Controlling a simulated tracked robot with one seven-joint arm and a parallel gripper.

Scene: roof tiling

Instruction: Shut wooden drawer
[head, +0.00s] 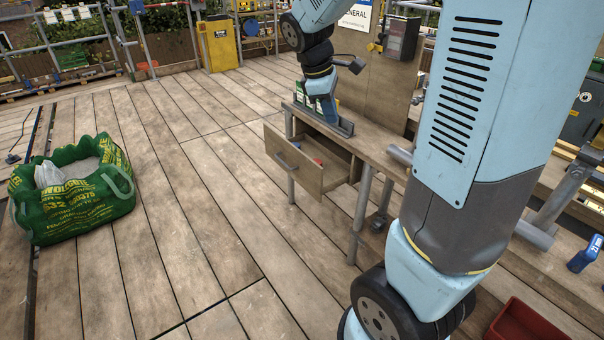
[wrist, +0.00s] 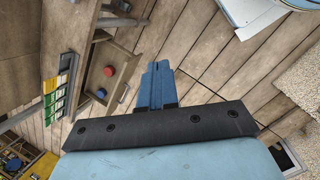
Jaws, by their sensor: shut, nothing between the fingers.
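The wooden drawer (head: 290,160) is pulled well out of the workbench (head: 375,150) in the head view, its front facing left with a dark handle. It also shows in the wrist view (wrist: 124,80), with a small red and a small blue round thing inside. My gripper (wrist: 157,68) is shut and empty, with its blue fingers just right of the drawer front in the wrist view. Whether they touch it I cannot tell.
A dark rack (wrist: 61,88) with yellow, green and white boxes lies on the bench beside the drawer. A green bulk bag (head: 75,205) stands on the plank floor at left. A red tray (head: 525,322) lies at lower right. The floor left of the drawer is clear.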

